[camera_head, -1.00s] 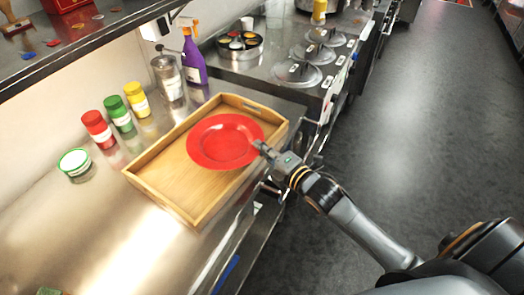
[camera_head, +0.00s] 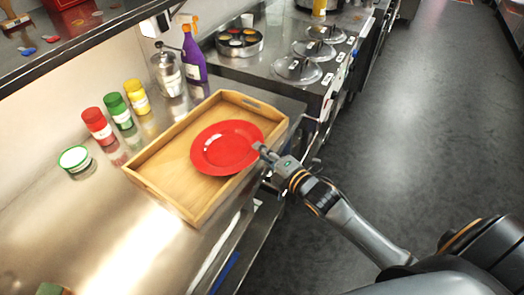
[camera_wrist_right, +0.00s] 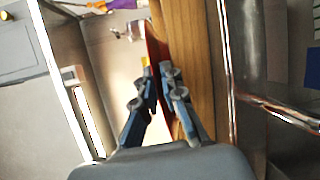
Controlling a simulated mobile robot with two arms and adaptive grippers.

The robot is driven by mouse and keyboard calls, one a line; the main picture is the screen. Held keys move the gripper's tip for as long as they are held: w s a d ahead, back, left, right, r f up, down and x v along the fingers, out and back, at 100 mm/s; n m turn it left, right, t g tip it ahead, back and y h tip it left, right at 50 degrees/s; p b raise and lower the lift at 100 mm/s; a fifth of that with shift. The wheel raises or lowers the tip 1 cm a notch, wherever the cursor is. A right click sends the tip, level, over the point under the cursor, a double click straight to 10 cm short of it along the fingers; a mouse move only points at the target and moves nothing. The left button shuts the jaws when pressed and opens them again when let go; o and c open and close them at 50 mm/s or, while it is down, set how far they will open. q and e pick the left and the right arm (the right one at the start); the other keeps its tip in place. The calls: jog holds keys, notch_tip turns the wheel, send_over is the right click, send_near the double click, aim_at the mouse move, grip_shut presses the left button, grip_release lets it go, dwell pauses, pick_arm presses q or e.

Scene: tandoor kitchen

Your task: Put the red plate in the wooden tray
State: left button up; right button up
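The red plate (camera_head: 226,147) is over the right half of the wooden tray (camera_head: 170,182) in the head view. Its near right edge overlaps the tray's side wall, and I cannot tell whether it touches the tray floor. My right gripper (camera_head: 261,149) is shut on the plate's right rim, reaching in from the right. In the right wrist view, the fingers (camera_wrist_right: 158,88) pinch the plate's edge (camera_wrist_right: 154,45), seen nearly edge-on beside the wooden tray (camera_wrist_right: 197,65). My left gripper is not in view.
The steel counter's front left is mostly clear.

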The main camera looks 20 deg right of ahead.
jog(key=shift+f, duration=0.35)
jog(key=shift+r, duration=0.1)
jog(key=shift+r+p, duration=0.3)
jog(key=shift+r, duration=0.05)
jog(key=shift+s+r, duration=0.15)
jog(key=shift+s, duration=0.1)
jog(key=b+v, duration=0.2)
jog(key=v, duration=0.9)
jog(key=shift+s+r, duration=0.2)
jog(key=shift+r, duration=0.1)
jog(key=shift+d, duration=0.1)
